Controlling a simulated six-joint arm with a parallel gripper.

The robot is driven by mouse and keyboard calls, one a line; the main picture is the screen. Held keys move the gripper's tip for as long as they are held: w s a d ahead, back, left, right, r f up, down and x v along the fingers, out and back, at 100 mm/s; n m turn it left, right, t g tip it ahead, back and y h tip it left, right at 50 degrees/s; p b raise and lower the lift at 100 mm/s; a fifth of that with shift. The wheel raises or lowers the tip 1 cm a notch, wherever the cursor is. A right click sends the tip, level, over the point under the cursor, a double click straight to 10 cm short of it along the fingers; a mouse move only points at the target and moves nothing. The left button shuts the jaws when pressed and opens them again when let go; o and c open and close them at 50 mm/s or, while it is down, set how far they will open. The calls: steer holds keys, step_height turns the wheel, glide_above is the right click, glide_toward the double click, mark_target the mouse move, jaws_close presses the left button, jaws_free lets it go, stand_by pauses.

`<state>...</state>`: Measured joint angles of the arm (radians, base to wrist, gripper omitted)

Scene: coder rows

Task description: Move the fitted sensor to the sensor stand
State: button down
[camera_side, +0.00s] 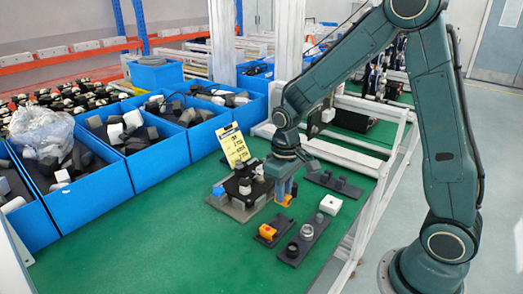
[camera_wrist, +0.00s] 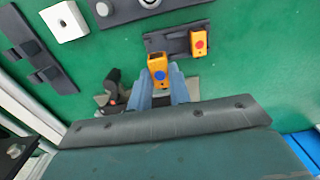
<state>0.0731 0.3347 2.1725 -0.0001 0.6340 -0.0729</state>
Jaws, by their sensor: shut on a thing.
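My gripper (camera_side: 284,187) has blue fingers and points down at the right edge of the grey fixture plate (camera_side: 240,214). It is shut on an orange sensor (camera_side: 286,199). In the wrist view my gripper (camera_wrist: 160,88) holds this sensor (camera_wrist: 158,66), with its blue dot facing the camera. I cannot tell whether the sensor touches the fixture. The dark sensor stand (camera_side: 275,239) lies in front of the gripper, and also shows in the wrist view (camera_wrist: 165,42). A second orange sensor (camera_wrist: 199,43), with a red dot, sits at the stand's right end there; its left part is bare.
A dark round assembly (camera_side: 240,186) stands on the fixture plate, close left of my gripper. A dark strip with ring parts (camera_side: 301,242), a white block (camera_side: 330,205) and a dark rack (camera_side: 335,184) lie to the right. Blue bins (camera_side: 160,160) line the left. The front green table is clear.

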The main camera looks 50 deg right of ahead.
mark_target(283, 205)
steer(key=shift+f, duration=1.85)
steer(key=shift+f, duration=0.25)
steer(key=shift+f, duration=0.5)
steer(key=shift+f, duration=0.85)
stand_by(1.1)
steer(key=c, duration=1.2)
jaws_free()
steer(key=shift+c, duration=0.2)
steer(key=shift+r, duration=0.2)
step_height(283, 205, up, 12)
steer(key=shift+r, duration=0.75)
